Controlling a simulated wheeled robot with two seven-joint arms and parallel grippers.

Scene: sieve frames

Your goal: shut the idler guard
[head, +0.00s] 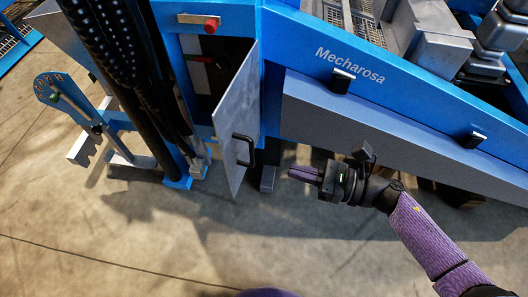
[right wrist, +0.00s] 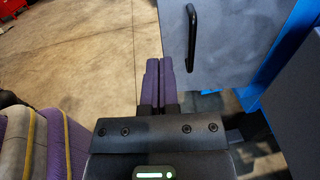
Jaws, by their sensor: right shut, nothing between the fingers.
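A flat grey door (head: 237,120) with a black bar handle (head: 244,150) stands open, swung out from a blue cabinet. A long grey panel (head: 390,130) hangs along the blue beam marked "Mecharosa". No label shows which of these is the idler guard. My right gripper (head: 304,174) is shut and empty, a little right of the handle and apart from it, pointing left. In the right wrist view its purple fingers (right wrist: 160,68) are together, with the door (right wrist: 235,45) and its handle (right wrist: 191,38) beyond, up and right. My left gripper is not in view.
Inside the cabinet a red lever (head: 200,60) shows; a red button (head: 210,25) sits above it. Two black latches, one at the left (head: 342,80) and one at the right (head: 472,140), sit on the beam. Dark hoses stand left of the cabinet. The concrete floor (head: 150,240) in front is clear.

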